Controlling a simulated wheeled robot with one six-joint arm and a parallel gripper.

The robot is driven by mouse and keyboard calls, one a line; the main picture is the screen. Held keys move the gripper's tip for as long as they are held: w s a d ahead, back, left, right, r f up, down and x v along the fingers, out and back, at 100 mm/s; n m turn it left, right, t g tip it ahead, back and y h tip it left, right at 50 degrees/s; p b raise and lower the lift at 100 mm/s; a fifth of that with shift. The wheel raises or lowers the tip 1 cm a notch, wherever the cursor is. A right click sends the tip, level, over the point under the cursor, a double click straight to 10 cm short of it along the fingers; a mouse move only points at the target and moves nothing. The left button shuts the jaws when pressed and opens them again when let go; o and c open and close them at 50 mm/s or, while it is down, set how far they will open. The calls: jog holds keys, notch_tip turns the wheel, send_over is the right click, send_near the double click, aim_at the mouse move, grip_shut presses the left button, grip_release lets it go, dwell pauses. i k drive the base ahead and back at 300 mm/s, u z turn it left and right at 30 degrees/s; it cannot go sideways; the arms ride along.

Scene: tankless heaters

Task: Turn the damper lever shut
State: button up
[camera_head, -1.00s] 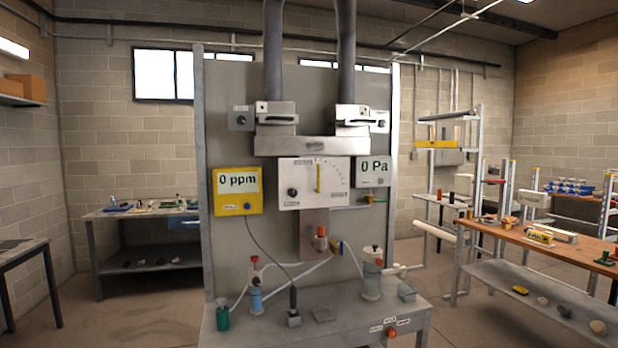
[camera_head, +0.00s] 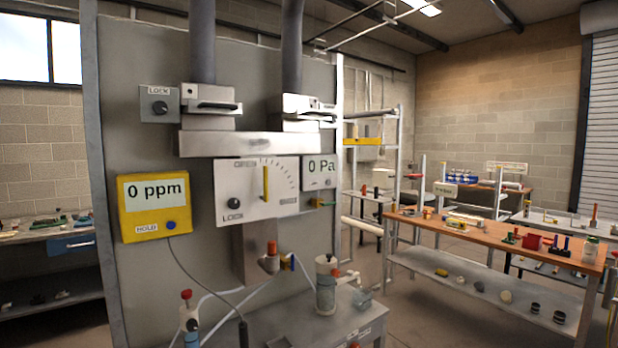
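The damper plate (camera_head: 250,206) is a white panel on the grey board, with a fan of scale marks and the word OPEN at its upper left. Its yellow lever (camera_head: 265,184) stands upright, under the scale marks. A dark knob (camera_head: 234,203) labelled LOCK sits at the plate's lower left. The label at the lower right of the plate is too small to read. My gripper is not in view.
A yellow meter (camera_head: 154,206) reading 0 ppm hangs left of the plate; a gauge (camera_head: 319,172) reading 0 Pa is right of it. A bench (camera_head: 335,333) with bottles and tubing juts out below. A wooden-topped table (camera_head: 480,236) stands right, with floor between.

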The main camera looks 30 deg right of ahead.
aim_at(265, 197)
jog(key=z, duration=0.25)
jog(key=i, duration=1.05)
jog(key=u, duration=0.3)
